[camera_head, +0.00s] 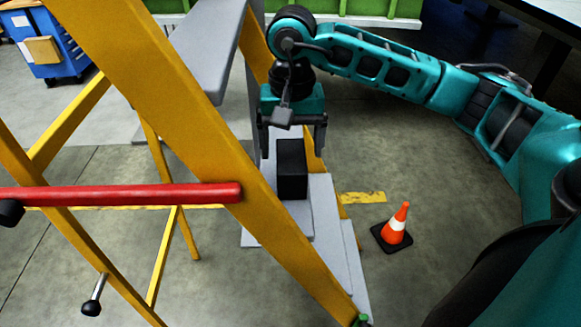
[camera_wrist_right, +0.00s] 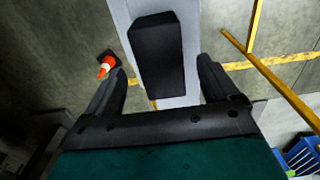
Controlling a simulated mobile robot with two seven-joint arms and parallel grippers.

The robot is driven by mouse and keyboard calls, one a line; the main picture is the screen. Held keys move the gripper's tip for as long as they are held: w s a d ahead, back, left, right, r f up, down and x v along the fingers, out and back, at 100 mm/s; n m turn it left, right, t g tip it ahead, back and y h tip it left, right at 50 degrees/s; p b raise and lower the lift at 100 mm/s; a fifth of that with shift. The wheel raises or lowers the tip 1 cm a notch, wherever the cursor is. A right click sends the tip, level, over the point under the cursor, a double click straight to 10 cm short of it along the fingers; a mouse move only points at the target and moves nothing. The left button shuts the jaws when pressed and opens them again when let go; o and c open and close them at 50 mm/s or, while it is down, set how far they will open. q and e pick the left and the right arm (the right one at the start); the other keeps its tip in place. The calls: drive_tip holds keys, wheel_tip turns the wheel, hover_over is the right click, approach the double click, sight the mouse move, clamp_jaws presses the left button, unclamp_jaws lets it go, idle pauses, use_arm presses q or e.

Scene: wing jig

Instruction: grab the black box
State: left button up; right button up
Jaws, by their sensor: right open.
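The black box (camera_head: 292,170) stands on a grey step of the yellow-framed stair in the head view. It also shows in the right wrist view (camera_wrist_right: 159,55), upper middle, on the pale grey surface. My right gripper (camera_head: 292,150) is just above the box, pointing down, with its fingers apart and empty. In the right wrist view the fingers (camera_wrist_right: 163,90) flank the near end of the box, with gaps on both sides. How far the fingertips are above the box is hard to tell. My left gripper is not in view.
A thick yellow rail (camera_head: 200,130) slopes down close to the left of the box. A red bar (camera_head: 120,195) crosses at left, and a grey upper step (camera_head: 208,45) is near my right gripper. An orange cone (camera_head: 396,225) stands on open floor at right.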

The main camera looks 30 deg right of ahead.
sight(291, 155)
wheel_tip(291, 155, down, 6)
drive_tip(key=shift+w+r, duration=0.1)
idle(0.4)
drive_tip(key=c, duration=1.2)
drive_tip(key=shift+r, duration=0.1)
